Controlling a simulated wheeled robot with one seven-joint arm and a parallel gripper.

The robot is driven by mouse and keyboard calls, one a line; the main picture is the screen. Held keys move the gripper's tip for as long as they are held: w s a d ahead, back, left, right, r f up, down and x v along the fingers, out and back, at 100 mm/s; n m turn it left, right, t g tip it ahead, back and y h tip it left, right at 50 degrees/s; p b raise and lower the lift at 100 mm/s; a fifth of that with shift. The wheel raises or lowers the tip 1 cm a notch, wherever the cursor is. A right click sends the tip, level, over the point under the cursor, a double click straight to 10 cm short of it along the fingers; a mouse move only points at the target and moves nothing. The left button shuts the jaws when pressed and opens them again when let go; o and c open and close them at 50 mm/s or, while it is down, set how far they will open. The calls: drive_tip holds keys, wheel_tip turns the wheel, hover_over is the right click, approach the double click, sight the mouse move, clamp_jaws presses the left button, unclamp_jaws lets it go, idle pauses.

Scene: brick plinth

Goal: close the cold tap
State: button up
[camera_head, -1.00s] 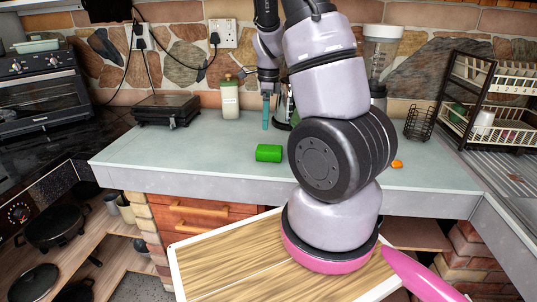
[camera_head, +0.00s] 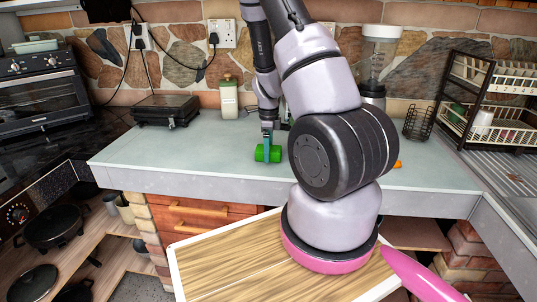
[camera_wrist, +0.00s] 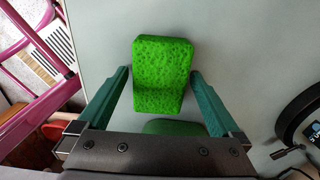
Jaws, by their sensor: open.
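No tap is visible in either view. My gripper (camera_head: 267,148) is low over the pale counter, beside a green block like a sponge (camera_head: 261,155). In the wrist view the teal fingers of my gripper (camera_wrist: 159,74) are apart, one on each side of the green sponge (camera_wrist: 162,72). A gap shows between the sponge and each fingertip. A second green patch (camera_wrist: 173,127) shows just above my gripper's body; I cannot tell what it is.
A bottle (camera_head: 229,99) and a black press (camera_head: 166,110) stand at the back of the counter (camera_head: 200,160). A blender (camera_head: 376,70), wire basket (camera_head: 419,122) and dish rack (camera_head: 497,100) stand right. A metal drainer (camera_head: 503,165) lies at the right edge. The counter's left part is clear.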

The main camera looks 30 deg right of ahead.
drive_tip(key=shift+f, duration=0.25)
drive_tip(key=c, duration=1.4)
drive_tip(key=shift+o, duration=0.2)
drive_tip(key=shift+r, duration=0.15)
